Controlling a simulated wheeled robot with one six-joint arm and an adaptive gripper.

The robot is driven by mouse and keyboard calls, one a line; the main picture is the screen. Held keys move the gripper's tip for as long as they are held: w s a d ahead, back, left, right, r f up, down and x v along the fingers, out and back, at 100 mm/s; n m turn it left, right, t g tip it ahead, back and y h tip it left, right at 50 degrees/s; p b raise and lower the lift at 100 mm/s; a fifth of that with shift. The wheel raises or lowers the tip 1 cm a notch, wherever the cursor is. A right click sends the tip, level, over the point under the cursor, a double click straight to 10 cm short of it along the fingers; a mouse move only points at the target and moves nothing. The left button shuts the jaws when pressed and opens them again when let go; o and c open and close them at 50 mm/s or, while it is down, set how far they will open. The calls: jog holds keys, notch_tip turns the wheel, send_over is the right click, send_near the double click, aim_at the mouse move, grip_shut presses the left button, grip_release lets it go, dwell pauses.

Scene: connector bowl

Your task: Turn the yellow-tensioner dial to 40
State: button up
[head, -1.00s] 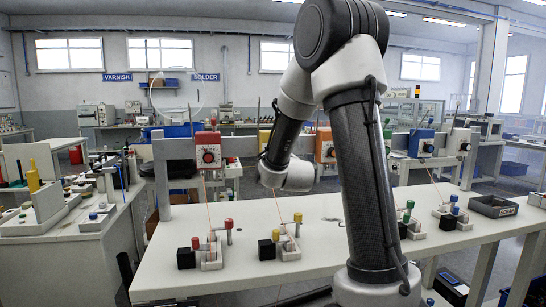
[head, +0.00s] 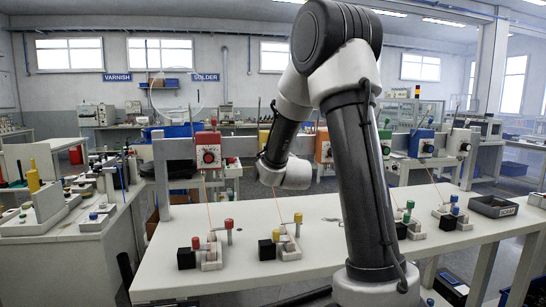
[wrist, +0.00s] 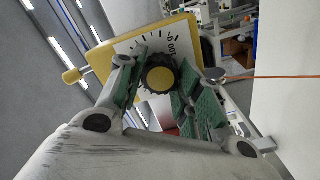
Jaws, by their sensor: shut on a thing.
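The yellow tensioner (head: 264,138) sits on the rail behind the table, mostly hidden by my arm in the head view. In the wrist view the yellow tensioner (wrist: 100,62) shows tilted, with a white scale plate and a black ridged dial (wrist: 160,76) with a yellow cap. My gripper (wrist: 161,84) has its green-padded fingers on either side of the dial, shut on it. The scale has tick marks and a few digits, partly covered by the fingers. The dial's pointer and its reading cannot be made out. In the head view the fingers are hidden behind my arm.
Along the rail stand a red tensioner (head: 208,149), an orange one (head: 323,145), a green one (head: 385,142) and a blue one (head: 421,142). Fixtures with coloured knobs stand on the white table (head: 180,270). A dark tray (head: 494,206) lies at the right.

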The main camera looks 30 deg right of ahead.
jog(key=m, duration=2)
jog(key=shift+m, duration=0.4)
jog(key=shift+r, duration=0.15)
